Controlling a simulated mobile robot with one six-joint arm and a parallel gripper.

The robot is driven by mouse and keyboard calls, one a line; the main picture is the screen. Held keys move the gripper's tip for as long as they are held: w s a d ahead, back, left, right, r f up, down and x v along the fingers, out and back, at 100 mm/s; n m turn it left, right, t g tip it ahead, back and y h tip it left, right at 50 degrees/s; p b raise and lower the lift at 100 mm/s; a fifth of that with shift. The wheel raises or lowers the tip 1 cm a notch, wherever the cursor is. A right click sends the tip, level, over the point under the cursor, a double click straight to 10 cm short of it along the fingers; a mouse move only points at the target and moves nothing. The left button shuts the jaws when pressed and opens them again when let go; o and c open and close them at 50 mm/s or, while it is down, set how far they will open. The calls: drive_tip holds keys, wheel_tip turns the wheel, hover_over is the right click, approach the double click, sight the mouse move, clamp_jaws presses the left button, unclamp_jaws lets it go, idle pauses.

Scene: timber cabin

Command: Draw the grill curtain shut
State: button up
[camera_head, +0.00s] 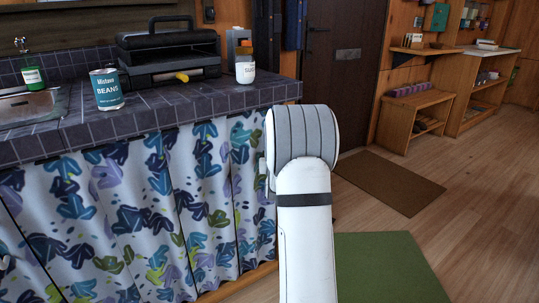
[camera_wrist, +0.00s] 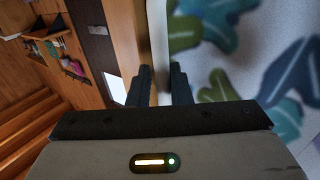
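The curtain (camera_head: 110,215), white with blue, purple and green leaves, hangs in folds below the counter and spans its visible front. My arm stands at its right end in the head view and hides my gripper there. In the wrist view my gripper (camera_wrist: 161,80) has its two dark fingers apart, with a narrow gap between them. The leaf-patterned curtain (camera_wrist: 245,50) fills the right side, close beside the right finger. A pale narrow edge runs down into the gap. I see no clear contact with either finger.
A green mat (camera_head: 390,270) and brown mat (camera_head: 390,182) lie on open floor. A wooden bench (camera_head: 415,118) stands behind.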

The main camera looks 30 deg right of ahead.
drive_tip(key=p+v, duration=0.2)
drive_tip(key=v, duration=0.5)
drive_tip(key=shift+s+a, duration=0.2)
drive_tip(key=shift+s, duration=0.15)
drive_tip(key=s+a+r+n+g+y+p, duration=0.2)
drive_tip(key=s+a+r+y+p, duration=0.1)
drive_tip(key=a+r+p, duration=0.55)
drive_tip(key=s+a+r+n+g+y+p, duration=0.1)
drive_tip(key=s+a+r+g+y+p, duration=0.2)
drive_tip(key=a+r+p, duration=0.6)
drive_tip(key=s+a+r+n+g+y+p, duration=0.1)
drive_tip(key=s+a+r+g+p, duration=0.3)
drive_tip(key=s, duration=0.8)
drive_tip(key=s+a+r+n+g+y+p, duration=0.2)
drive_tip(key=s+a+r+p, duration=0.5)
drive_tip(key=s+r+p, duration=0.5)
drive_tip(key=shift+a+r+g+p, duration=0.35)
drive_tip(key=shift+r+g+p, duration=0.2)
drive_tip(key=shift+r+g, duration=0.3)
drive_tip(key=shift+w+f, duration=0.1)
